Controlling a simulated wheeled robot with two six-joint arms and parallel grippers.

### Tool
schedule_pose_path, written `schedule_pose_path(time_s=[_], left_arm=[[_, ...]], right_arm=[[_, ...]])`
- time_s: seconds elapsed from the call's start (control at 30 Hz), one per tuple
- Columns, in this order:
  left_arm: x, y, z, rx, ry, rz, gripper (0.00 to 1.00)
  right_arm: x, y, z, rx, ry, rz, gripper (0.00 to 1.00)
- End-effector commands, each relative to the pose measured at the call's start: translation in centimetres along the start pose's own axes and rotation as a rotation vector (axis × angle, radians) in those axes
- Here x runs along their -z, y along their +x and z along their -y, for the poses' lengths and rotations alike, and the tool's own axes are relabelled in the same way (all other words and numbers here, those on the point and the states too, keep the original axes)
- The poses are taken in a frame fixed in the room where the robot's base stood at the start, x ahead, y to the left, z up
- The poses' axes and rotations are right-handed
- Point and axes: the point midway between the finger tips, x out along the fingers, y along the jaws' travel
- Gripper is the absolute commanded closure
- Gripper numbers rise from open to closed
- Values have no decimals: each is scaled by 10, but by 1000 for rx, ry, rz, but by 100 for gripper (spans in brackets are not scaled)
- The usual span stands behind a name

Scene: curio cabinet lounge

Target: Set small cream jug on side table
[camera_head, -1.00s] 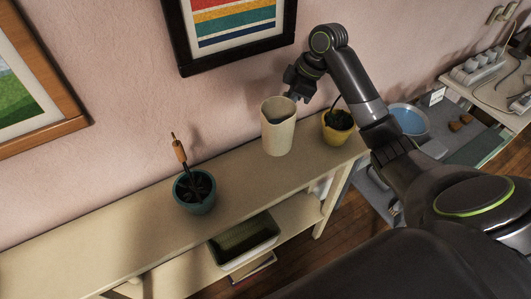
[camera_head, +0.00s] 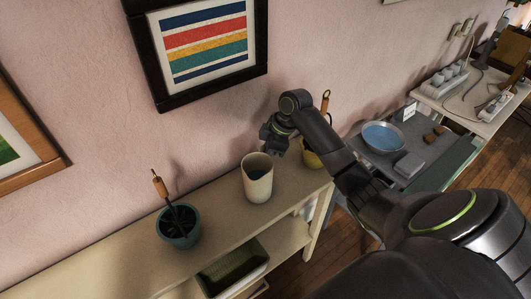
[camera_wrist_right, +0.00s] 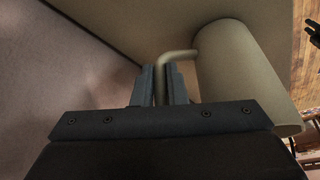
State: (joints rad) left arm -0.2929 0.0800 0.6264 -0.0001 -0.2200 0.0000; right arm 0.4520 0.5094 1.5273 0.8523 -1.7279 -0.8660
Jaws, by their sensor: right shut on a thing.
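The small cream jug (camera_head: 258,182) is upright at the right part of a long pale table (camera_head: 218,213), with its base at or very near the top; I cannot tell if it touches. My right gripper (camera_head: 274,138) is behind it, near the wall. In the right wrist view, the gripper (camera_wrist_right: 163,88) is shut on the handle of the jug (camera_wrist_right: 240,75), whose body lies to the right of the fingers. I cannot tell from the frames whether this table is the side table. My left gripper is not in view.
A teal pot (camera_head: 178,228) with a wooden-handled tool stands left of the jug. A yellow pot (camera_head: 311,159) is close on the right, partly hidden by my right arm. A dark tray (camera_head: 233,268) sits on the lower shelf. A framed striped picture (camera_head: 205,42) hangs behind.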

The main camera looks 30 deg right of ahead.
Motion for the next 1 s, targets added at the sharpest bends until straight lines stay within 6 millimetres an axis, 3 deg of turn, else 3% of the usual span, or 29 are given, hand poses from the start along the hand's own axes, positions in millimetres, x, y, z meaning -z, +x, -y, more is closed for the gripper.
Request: schedule_pose_path(time_s=[0.2,0.23,0.4,0.77,1.0], left_arm=[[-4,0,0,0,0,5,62],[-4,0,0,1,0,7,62],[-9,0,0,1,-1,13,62],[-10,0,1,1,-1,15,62],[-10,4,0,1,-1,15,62]], right_arm=[[0,2,0,0,0,-1,100],[-1,2,0,0,0,0,85],[-1,1,0,0,0,0,66],[0,-5,-1,-1,-1,0,66],[-1,-50,-2,-6,-3,2,66]])
